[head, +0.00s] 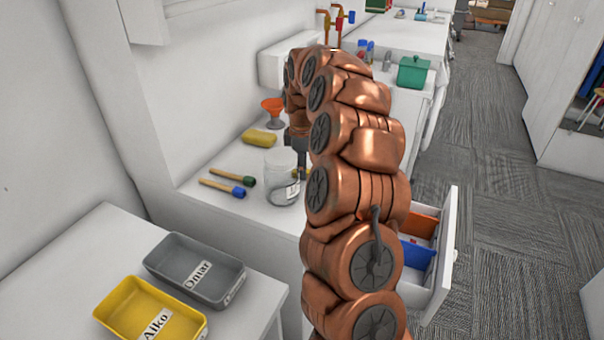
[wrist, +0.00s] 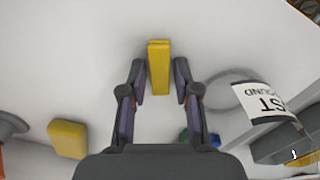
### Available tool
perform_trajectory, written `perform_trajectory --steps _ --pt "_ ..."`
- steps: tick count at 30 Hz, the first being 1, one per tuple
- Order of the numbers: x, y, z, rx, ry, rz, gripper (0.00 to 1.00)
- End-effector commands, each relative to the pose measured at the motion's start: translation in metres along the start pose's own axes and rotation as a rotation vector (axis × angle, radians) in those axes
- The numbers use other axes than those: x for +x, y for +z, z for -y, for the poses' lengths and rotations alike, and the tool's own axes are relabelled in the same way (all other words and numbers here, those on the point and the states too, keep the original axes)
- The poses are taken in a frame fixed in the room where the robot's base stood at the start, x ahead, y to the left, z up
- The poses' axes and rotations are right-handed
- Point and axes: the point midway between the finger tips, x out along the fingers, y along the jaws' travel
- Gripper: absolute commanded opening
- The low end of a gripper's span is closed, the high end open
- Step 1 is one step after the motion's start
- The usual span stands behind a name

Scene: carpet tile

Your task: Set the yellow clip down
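The yellow clip (wrist: 159,66) is a narrow upright-looking bar in the wrist view, over the white counter top. My gripper (wrist: 160,82) has one finger on each side of it. A thin strip of white shows between the clip and each finger, so the fingers look apart from it. I cannot tell for sure whether the clip rests on the counter.
A glass jar (head: 281,180) stands close to my arm. A grey tray (head: 195,268) and a yellow tray (head: 150,310) sit in front. A drawer (head: 440,262) is open at right.

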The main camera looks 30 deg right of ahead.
Motion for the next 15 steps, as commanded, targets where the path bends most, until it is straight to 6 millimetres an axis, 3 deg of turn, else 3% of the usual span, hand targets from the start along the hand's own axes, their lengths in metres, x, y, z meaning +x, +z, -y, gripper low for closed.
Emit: perform_trajectory --steps 8,15 --pt "-0.0001 0.0000 0.0000 0.000 0.000 0.000 0.03" --pt "-0.0014 0.0000 -0.0002 0.000 0.000 0.000 0.03"
